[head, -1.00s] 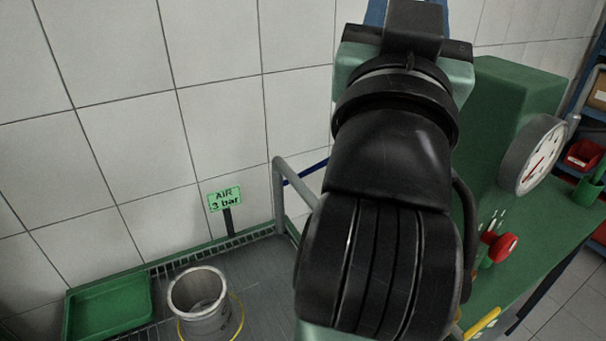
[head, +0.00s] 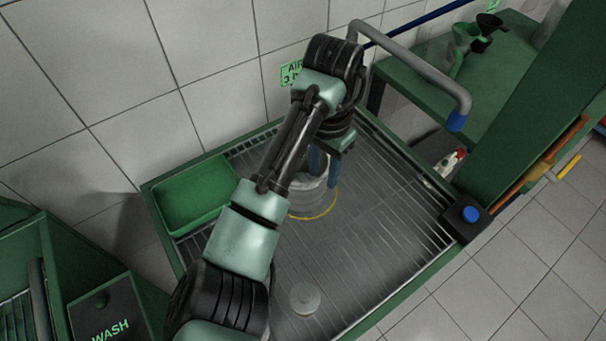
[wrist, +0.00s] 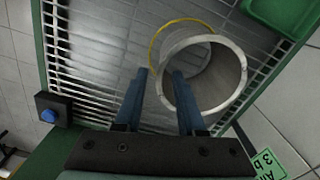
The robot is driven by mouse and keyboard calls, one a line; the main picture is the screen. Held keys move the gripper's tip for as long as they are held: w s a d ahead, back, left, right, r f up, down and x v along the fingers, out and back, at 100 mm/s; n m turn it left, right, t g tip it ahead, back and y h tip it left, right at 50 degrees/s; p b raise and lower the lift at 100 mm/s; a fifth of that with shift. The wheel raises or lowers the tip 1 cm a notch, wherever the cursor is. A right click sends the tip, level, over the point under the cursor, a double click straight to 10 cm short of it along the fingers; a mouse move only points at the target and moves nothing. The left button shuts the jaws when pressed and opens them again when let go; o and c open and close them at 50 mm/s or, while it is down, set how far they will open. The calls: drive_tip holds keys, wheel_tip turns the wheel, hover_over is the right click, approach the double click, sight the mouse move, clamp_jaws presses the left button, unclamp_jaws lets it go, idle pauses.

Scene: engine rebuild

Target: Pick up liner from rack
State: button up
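The liner is a grey metal cylinder (head: 308,195) standing upright on the slatted rack (head: 395,215), inside a yellow ring marking. My arm partly hides it in the head view. In the wrist view the liner (wrist: 236,72) shows its round open top. My gripper (wrist: 160,76) is over the near-left part of its rim. The two blue fingers are apart, one over the bore and one outside the wall, with the rim between them. I cannot tell how deep the fingers reach. In the head view my gripper (head: 322,168) is at the liner's top.
A green tray (head: 193,200) lies on the rack left of the liner. A small pale disc (head: 304,298) lies nearer the front. A grey bent pipe (head: 415,60) rises behind on the right, and a blue-button box (head: 470,214) sits at the right corner. The rack's right half is clear.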

sight(320, 204)
wheel_tip(320, 204, down, 8)
drive_tip(key=shift+r+p, duration=0.1)
drive_tip(key=shift+p, duration=0.2)
clamp_jaws()
drive_tip(key=shift+r, duration=0.1)
idle(1.4)
